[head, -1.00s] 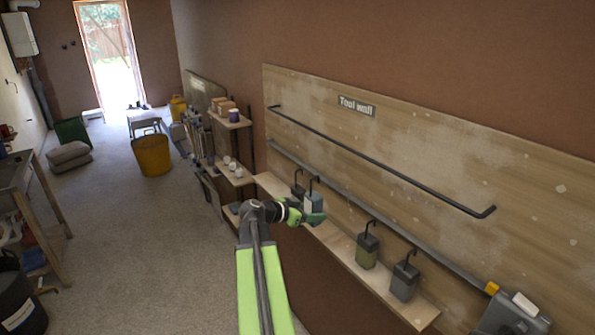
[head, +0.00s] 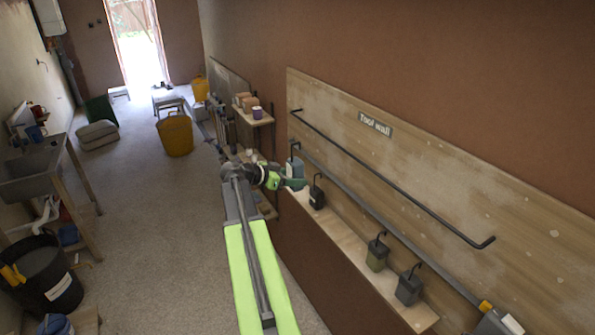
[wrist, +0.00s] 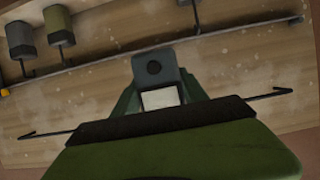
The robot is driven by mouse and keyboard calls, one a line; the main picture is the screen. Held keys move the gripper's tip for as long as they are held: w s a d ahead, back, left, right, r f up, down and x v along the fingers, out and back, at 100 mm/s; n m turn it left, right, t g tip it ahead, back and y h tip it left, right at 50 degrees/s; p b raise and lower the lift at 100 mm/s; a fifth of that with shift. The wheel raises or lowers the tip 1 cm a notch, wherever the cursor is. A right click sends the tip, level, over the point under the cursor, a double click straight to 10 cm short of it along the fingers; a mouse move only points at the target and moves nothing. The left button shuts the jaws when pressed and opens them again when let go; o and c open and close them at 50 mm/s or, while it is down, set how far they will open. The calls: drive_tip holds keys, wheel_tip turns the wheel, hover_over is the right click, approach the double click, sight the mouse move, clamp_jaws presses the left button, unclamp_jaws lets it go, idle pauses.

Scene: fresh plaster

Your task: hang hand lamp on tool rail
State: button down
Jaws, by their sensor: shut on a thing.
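The hand lamp, a blue-grey block (head: 295,168) with a thin dark hook on top, is held upright in my gripper (head: 291,183), which is shut on it. In the wrist view the lamp (wrist: 154,68) shows a white patch between the green jaws (wrist: 156,100). The tool rail, a long dark bar with bent ends (head: 400,181), runs along the wooden tool wall (head: 450,185). The lamp is beside the far end of the board, lower than this rail, and its hook appears apart from it. The rail also shows in the wrist view (wrist: 262,95), partly hidden by my gripper.
A second, grey bar (head: 400,235) runs below the rail. Similar hooked blocks, black (head: 317,194), olive (head: 377,254) and dark grey (head: 409,288), are in a row by a wooden ledge (head: 345,240). Shelves (head: 255,121) stand just beyond the board. The floor (head: 150,240) at left is open.

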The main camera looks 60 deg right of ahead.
sight(290, 167)
drive_tip(key=s+d+r+b+x, duration=0.1)
drive_tip(key=r+b+x, duration=0.1)
drive_tip(key=x, duration=1.3)
drive_tip(key=shift+s+d+r, duration=0.2)
drive_tip(key=shift+d+r, duration=0.1)
drive_tip(key=shift+r, duration=0.25)
idle(0.4)
drive_tip(key=c, duration=0.5)
unclamp_jaws()
drive_tip(key=p+v, duration=0.6)
drive_tip(key=v, duration=1.1)
drive_tip(key=shift+w+a+r, duration=0.1)
drive_tip(key=shift+w+r, duration=0.1)
drive_tip(key=shift+r, duration=0.05)
